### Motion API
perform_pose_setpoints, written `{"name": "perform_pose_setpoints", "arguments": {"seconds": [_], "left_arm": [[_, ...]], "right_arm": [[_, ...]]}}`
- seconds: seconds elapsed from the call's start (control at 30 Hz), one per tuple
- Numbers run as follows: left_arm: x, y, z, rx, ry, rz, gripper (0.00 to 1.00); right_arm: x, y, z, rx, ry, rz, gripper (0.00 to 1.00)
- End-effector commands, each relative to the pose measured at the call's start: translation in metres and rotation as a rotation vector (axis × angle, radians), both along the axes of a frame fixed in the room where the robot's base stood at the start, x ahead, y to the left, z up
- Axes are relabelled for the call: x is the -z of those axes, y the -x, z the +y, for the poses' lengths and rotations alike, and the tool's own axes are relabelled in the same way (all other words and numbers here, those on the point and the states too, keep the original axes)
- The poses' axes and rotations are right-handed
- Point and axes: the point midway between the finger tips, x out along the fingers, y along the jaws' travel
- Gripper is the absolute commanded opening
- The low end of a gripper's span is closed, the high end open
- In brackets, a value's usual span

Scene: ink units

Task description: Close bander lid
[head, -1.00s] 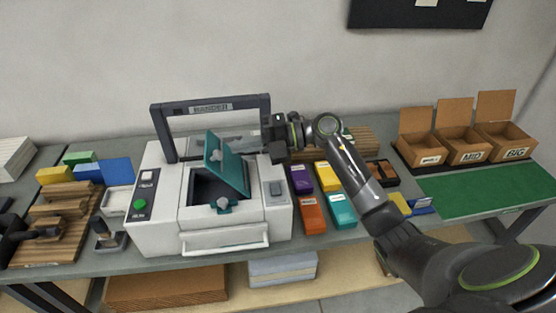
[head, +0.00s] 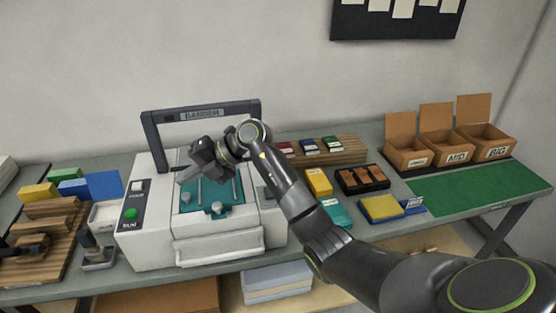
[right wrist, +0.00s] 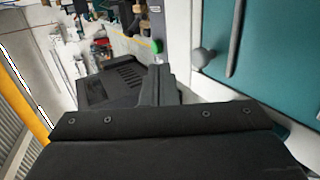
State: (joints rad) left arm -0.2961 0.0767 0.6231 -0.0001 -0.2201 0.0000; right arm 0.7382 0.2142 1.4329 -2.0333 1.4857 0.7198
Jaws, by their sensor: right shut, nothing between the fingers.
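The bander (head: 215,250) is a white machine with a dark top frame and a green RUN button (head: 130,213). Its teal lid (head: 225,193) now lies down over the opening, roughly flat; I cannot tell whether it is fully flush. My right gripper (head: 186,174) is shut and empty, over the lid's back left part; contact with the lid is unclear. In the right wrist view the dark fingers (right wrist: 160,88) are together, with the teal lid (right wrist: 268,60) to their right.
Yellow and teal packs (head: 319,181) and a black tray (head: 362,179) lie right of the bander. Open cardboard boxes (head: 407,158) stand by a green mat (head: 475,186). Wooden boards (head: 55,240) and colored blocks sit at the left. The dark frame arches behind the lid.

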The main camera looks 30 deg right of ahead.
Motion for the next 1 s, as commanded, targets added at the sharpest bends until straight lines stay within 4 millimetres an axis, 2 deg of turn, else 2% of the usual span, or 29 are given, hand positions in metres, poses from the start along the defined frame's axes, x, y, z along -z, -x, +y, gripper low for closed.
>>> {"name": "perform_pose_setpoints", "arguments": {"seconds": [0.1, 0.4, 1.0], "left_arm": [[0.011, 0.003, 0.0, 0.0, -0.001, 0.004, 0.57], [0.022, 0.005, 0.001, -0.001, -0.001, 0.007, 0.57], [0.023, 0.005, 0.003, 0.0, -0.004, 0.008, 0.57]], "right_arm": [[0.014, -0.002, 0.007, -0.001, -0.001, 0.0, 0.0], [0.029, -0.005, 0.015, 0.001, -0.001, -0.001, 0.0], [0.033, -0.005, 0.017, 0.001, -0.001, -0.001, 0.0]]}}
